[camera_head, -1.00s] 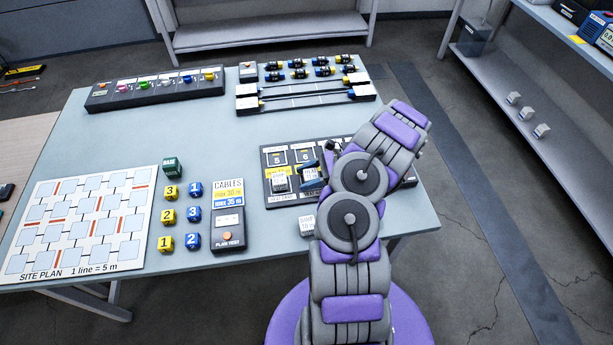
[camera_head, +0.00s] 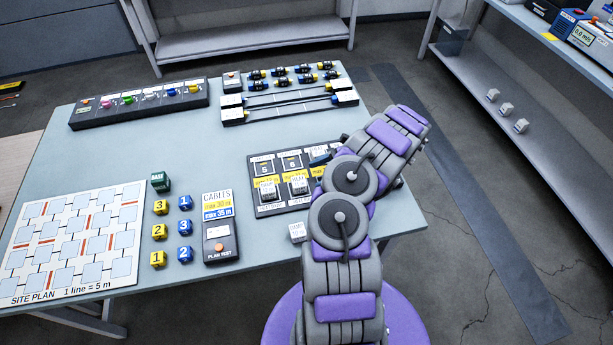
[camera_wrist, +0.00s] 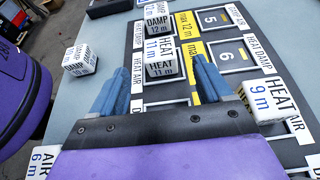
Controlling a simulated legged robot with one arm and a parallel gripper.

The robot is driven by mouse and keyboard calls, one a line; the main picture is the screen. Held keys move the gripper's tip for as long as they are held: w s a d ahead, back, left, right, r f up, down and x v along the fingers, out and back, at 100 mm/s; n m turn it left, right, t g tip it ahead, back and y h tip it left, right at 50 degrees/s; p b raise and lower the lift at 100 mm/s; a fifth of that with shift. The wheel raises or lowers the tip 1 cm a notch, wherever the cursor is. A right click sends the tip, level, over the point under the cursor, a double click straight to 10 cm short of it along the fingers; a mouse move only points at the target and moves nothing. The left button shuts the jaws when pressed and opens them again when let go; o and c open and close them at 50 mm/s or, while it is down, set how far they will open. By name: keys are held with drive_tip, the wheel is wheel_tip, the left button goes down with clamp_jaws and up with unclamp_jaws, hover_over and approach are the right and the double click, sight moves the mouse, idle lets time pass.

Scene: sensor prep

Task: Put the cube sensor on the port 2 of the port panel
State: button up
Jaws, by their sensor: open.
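The port panel (camera_head: 252,175) is a dark board on the table with ports marked 5 and 6 in view; my arm hides its right part. I cannot read which port is 2, or tell which cube the task means. My gripper (camera_wrist: 163,72) is open, its blue fingers apart with the HEAT 11 m cube beyond and between their tips. I see no contact. Its tip also shows in the head view (camera_head: 321,160).
A DAMP 10 m cube (camera_wrist: 80,60) lies on the bare table left of the panel. A HEAT 9 m cube (camera_wrist: 264,100) is just right of my gripper.

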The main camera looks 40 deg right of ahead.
sight(300, 178)
drive_tip(key=shift+v, duration=1.1)
drive_tip(key=shift+w+a+r, duration=0.1)
drive_tip(key=shift+w+r, duration=0.1)
drive_tip(key=shift+r, duration=0.15)
drive_tip(key=w+a+r+n+g, duration=0.3)
drive_tip(key=w+a+r+n, duration=0.15)
drive_tip(key=a+r, duration=0.45)
drive_tip(key=w+a+r+n+g, duration=0.3)
drive_tip(key=a+r+n, duration=0.3)
drive_tip(key=a, duration=0.5)
drive_tip(key=s+a+r+n+g+h, duration=0.1)
drive_tip(key=s+a+r+n+g, duration=0.2)
drive_tip(key=a+r, duration=0.5)
drive_tip(key=s+a+r+n+g+h, duration=0.1)
drive_tip(key=s+a+r+n+h, duration=0.15)
drive_tip(key=s+a, duration=0.3)
drive_tip(key=s+a+r+n+h, duration=0.1)
drive_tip(key=s+a+n+h, duration=0.3)
drive_tip(key=s, duration=0.3)
drive_tip(key=s+d+n+t+h, duration=0.1)
drive_tip(key=s+n+h, duration=0.3)
drive_tip(key=s, duration=0.9)
drive_tip(key=shift+s+d+f, duration=0.2)
drive_tip(key=shift+d+f, duration=0.1)
drive_tip(key=shift+f, duration=0.05)
